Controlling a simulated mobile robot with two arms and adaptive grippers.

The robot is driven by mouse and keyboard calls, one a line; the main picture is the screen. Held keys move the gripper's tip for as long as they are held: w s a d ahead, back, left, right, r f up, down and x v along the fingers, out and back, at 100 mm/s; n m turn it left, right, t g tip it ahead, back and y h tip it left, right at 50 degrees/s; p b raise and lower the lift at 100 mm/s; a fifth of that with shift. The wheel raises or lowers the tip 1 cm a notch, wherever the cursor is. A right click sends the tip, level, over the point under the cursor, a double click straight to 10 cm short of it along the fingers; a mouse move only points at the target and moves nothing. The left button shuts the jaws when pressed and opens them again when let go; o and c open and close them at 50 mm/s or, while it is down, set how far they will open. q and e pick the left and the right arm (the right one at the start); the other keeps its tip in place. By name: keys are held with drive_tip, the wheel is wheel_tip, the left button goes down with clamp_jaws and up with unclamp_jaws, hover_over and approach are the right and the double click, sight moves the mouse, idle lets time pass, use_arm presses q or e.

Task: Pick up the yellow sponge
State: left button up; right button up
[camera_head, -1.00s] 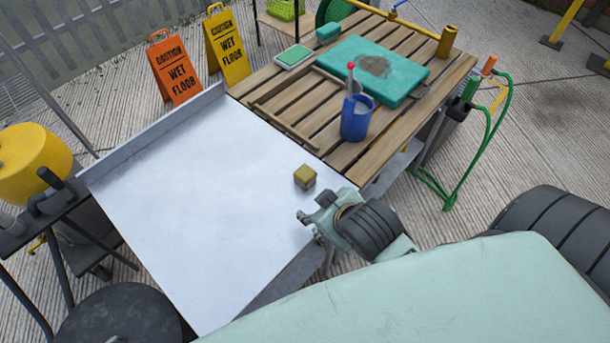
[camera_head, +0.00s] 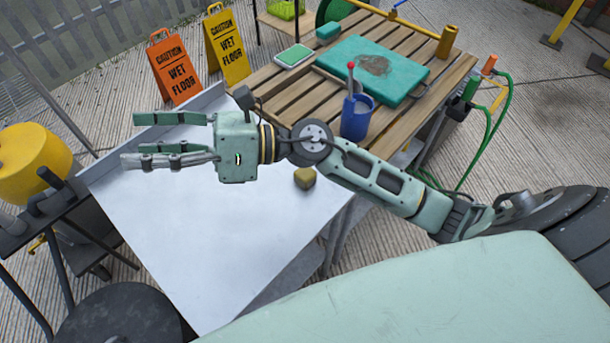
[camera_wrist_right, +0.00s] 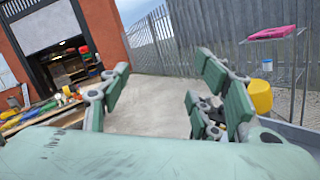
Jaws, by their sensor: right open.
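The yellow sponge (camera_head: 305,178) is a small block on the white table (camera_head: 190,235), close to its right edge in the head view. My right arm passes just above it in the picture and covers its top part. My right gripper (camera_head: 135,141) is open and empty, its fingers pointing left over the back left part of the table, well left of the sponge. Its open fingers (camera_wrist_right: 165,100) also show in the right wrist view, with no sponge between them. My left gripper is not in view.
A slatted wooden table (camera_head: 285,95) adjoins at the back right, with a blue cup (camera_head: 356,118) and a teal slab (camera_head: 400,72) on it. Wet-floor signs (camera_head: 175,66) stand behind. A yellow drum (camera_head: 30,162) stands at left. The white table's front is clear.

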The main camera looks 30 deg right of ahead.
wheel_tip(320, 180, down, 8)
drive_tip(key=s+n+g+h, duration=0.2)
drive_tip(key=n+g+h, duration=0.2)
drive_tip(key=n+g, duration=0.15)
drive_tip(key=n+h, duration=0.7)
drive_tip(key=h, duration=0.8)
hover_over(305, 172)
drive_tip(key=shift+m+g, duration=0.25)
drive_tip(key=shift+g, duration=0.1)
wheel_tip(305, 172, down, 13)
drive_tip(key=shift+s+r, duration=0.1)
drive_tip(key=shift+r, duration=0.1)
drive_tip(key=shift+d+f, duration=0.2)
drive_tip(key=shift+f, duration=0.05)
drive_tip(key=f, duration=0.2)
drive_tip(key=f+p, duration=0.1)
drive_tip(key=f, duration=0.1)
drive_tip(key=f+p, duration=0.1)
drive_tip(key=f, duration=0.1)
drive_tip(key=shift+a+f, duration=0.15)
drive_tip(key=shift+a, duration=0.1)
drive_tip(key=shift+f, duration=0.45)
